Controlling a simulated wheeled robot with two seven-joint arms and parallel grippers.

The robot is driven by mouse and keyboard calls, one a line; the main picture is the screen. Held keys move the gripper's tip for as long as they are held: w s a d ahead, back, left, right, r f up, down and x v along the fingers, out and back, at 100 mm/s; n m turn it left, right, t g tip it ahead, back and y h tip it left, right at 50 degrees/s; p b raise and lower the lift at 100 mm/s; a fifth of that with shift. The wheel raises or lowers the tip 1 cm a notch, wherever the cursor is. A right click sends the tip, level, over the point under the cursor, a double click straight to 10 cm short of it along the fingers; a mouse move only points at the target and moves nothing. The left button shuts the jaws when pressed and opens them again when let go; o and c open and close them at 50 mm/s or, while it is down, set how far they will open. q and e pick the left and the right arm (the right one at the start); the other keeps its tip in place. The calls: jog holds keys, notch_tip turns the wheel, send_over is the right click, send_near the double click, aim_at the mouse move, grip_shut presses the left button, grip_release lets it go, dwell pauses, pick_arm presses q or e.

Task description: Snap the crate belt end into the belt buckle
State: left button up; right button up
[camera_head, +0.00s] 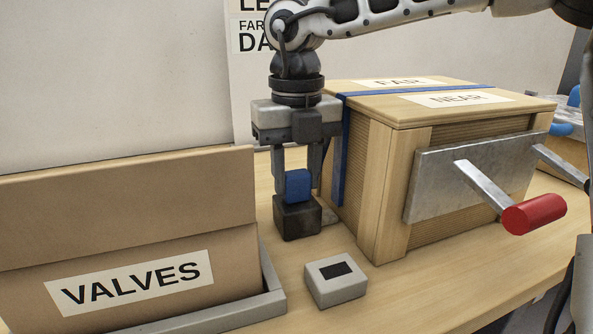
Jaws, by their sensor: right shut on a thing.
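A wooden crate (383,190) stands on the table with a blue belt (340,150) over its lid and down its left side. My right gripper (298,186) comes down from above, left of the crate, and is shut on the blue belt end (298,184). The dark belt buckle (297,219) sits directly below on the table. The belt end's lower edge meets the buckle's top in this view; I cannot tell whether it is inside the buckle. My left gripper is not in view.
A cardboard box (130,245) marked VALVES sits in a grey tray (272,278) at left. A small grey box (336,282) with a dark window stands in front of the buckle. A crank with a red handle (535,214) sticks out from the crate's metal plate (430,185).

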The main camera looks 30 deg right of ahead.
aim_at(297, 172)
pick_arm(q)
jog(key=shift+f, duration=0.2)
pick_arm(e)
jog(key=shift+f, duration=0.1)
jog(key=o, duration=1)
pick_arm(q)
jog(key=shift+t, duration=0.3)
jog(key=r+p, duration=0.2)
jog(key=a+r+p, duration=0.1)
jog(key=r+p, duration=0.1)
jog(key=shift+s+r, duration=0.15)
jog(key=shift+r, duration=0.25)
pick_arm(e)
notch_tip(297, 172, up, 16)
jog(key=shift+f, duration=0.1)
